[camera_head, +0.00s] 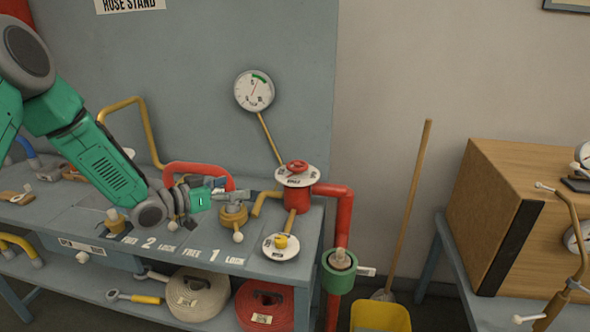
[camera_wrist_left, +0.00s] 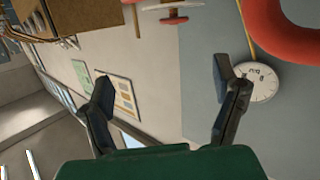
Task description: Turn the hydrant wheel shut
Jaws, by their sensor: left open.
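The red hydrant wheel (camera_head: 297,166) sits on top of the red hydrant (camera_head: 298,199), above a round white labelled plate (camera_head: 296,179). In the left wrist view, which is roughly upside down, the wheel (camera_wrist_left: 174,20) shows small at the top edge, seen nearly edge-on beyond the fingers. My left gripper (camera_head: 230,190) is left of the hydrant, apart from the wheel, pointing right. In the wrist view its two fingers (camera_wrist_left: 165,88) are spread with nothing between them. My right gripper is not in view.
A red hose arch (camera_head: 198,168) stands close behind my left gripper, and a yellow valve (camera_head: 234,213) close by. A gauge (camera_head: 254,91) rises on a yellow stem behind. A red pipe (camera_head: 344,215) runs right of the hydrant. A broom (camera_head: 405,205) leans farther right.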

